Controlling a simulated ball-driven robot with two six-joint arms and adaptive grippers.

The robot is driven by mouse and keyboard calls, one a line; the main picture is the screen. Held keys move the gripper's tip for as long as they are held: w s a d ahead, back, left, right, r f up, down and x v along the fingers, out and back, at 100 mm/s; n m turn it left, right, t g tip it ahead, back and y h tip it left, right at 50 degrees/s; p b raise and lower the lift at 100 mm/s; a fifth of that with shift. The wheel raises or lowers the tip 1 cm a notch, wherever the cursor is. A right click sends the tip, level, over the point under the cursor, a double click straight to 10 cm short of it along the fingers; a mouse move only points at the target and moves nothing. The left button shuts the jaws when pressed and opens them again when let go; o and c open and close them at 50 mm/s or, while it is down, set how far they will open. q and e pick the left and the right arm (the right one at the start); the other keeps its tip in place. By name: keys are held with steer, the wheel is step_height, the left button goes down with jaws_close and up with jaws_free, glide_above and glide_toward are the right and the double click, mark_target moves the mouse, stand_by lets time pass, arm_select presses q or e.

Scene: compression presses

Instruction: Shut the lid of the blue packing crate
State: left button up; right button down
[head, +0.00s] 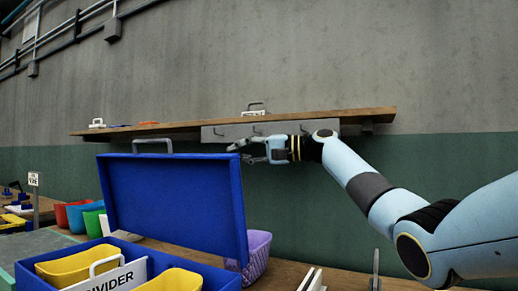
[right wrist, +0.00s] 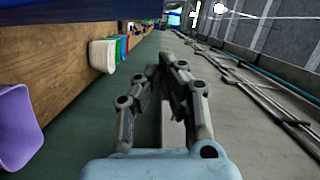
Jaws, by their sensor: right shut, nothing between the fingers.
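The blue packing crate (head: 222,277) is on the bench at the lower left of the head view. Its blue lid (head: 172,205) stands open and nearly upright, with a grey handle (head: 152,141) on its top edge. My right gripper (head: 236,149) is at the lid's upper right corner, fingers pointing left; whether it touches the lid I cannot tell. The right wrist view shows its fingers (right wrist: 172,68) shut and empty. A dark blue strip at that view's top left may be the lid. My left gripper is not in view.
Yellow bins (head: 80,266) and a white divider sign (head: 108,277) sit in the crate. A purple basket (head: 258,256) stands behind the crate's right side. A wall shelf (head: 300,119) hangs behind the gripper. Coloured cups (head: 92,221) stand to the left.

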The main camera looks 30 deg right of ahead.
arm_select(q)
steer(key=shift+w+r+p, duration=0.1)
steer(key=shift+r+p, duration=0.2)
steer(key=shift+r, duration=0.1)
arm_select(e)
steer(key=s+a, duration=0.2)
steer(key=shift+s+a+f, duration=0.1)
steer(key=shift+a+f, duration=0.25)
steer(key=shift+f, duration=0.05)
